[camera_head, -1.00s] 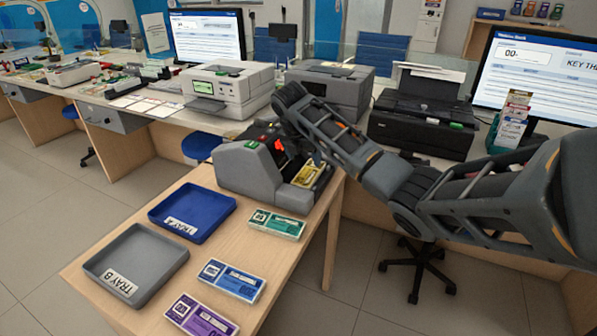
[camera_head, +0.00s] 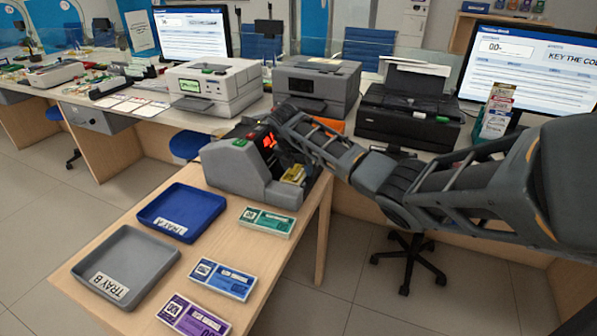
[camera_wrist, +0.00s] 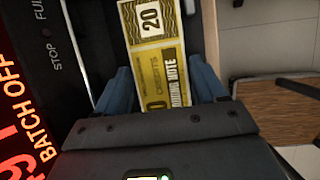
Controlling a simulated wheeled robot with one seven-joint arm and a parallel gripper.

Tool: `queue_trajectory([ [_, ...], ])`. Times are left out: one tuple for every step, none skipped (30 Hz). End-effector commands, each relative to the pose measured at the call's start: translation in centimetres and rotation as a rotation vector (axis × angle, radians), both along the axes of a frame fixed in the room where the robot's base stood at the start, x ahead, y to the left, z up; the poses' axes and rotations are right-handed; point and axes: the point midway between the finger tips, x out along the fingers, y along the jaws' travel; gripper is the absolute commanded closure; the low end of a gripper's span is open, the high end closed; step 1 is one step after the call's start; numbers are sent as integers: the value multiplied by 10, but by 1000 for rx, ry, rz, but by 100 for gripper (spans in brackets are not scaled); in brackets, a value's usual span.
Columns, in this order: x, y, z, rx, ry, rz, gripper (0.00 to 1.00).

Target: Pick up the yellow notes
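The yellow notes (camera_head: 293,174) sit in the output pocket of the grey counting machine (camera_head: 238,174). In the wrist view the top yellow note (camera_wrist: 161,60) carries a "20" and runs up between my fingers. My gripper (camera_wrist: 163,75) is down at the machine, with one blue-grey finger on each side of the notes. The fingers stand about a note's width apart. Whether they press on the notes' edges cannot be told. In the head view my wrist hides the fingertips and part of the pocket.
A blue tray (camera_head: 183,228) and a grey tray (camera_head: 151,258) lie on the wooden table (camera_head: 205,265). Green (camera_head: 266,222), blue (camera_head: 223,280) and purple (camera_head: 192,317) note bundles lie beside them. A black printer (camera_head: 410,115) and a grey printer (camera_head: 318,87) stand behind my arm.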

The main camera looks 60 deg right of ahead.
Motion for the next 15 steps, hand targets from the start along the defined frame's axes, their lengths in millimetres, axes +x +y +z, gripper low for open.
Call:
queue_trajectory([
  [0,0,0,0,0,0,35],
  [0,0,0,0,0,0,38],
  [0,0,0,0,0,0,42],
  [0,0,0,0,0,0,44],
  [0,0,0,0,0,0,47],
  [0,0,0,0,0,0,51],
  [0,0,0,0,0,0,54],
  [0,0,0,0,0,0,57],
  [0,0,0,0,0,0,61],
  [0,0,0,0,0,0,64],
  [0,0,0,0,0,0,66],
  [0,0,0,0,0,0,70],
  [0,0,0,0,0,0,72],
  [0,0,0,0,0,0,72],
  [0,0,0,0,0,0,72],
])
